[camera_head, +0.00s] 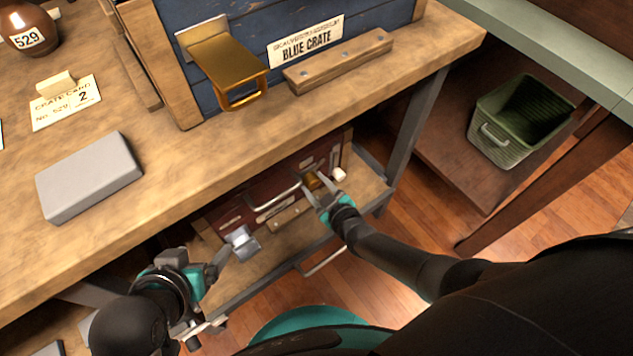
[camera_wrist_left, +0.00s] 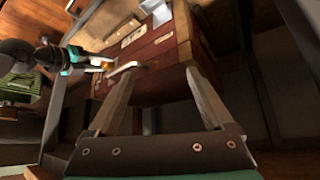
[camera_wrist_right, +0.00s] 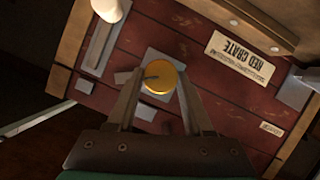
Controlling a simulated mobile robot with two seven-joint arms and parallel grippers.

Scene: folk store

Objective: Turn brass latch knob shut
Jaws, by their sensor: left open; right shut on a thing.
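The red crate (camera_head: 232,205) sits on the shelf under the wooden bench; its label reads RED CRATE in the right wrist view (camera_wrist_right: 240,60). The round brass knob (camera_wrist_right: 160,78) is on a grey plate on the crate's front. My right gripper (camera_wrist_right: 157,82) is shut on the knob, one finger on each side; a dark mark crosses the knob's left part. In the head view the knob (camera_head: 312,180) is at the tips of my right gripper (camera_head: 322,188). My left gripper (camera_wrist_left: 160,78) is open and empty, near the crate's end.
A pale metal fitting (camera_head: 243,243) and a white knob (camera_head: 340,174) are also on the crate's front. Above, a blue crate (camera_head: 290,68) with a brass latch stands on the bench (camera_head: 220,150). A green bin (camera_head: 495,145) is at right.

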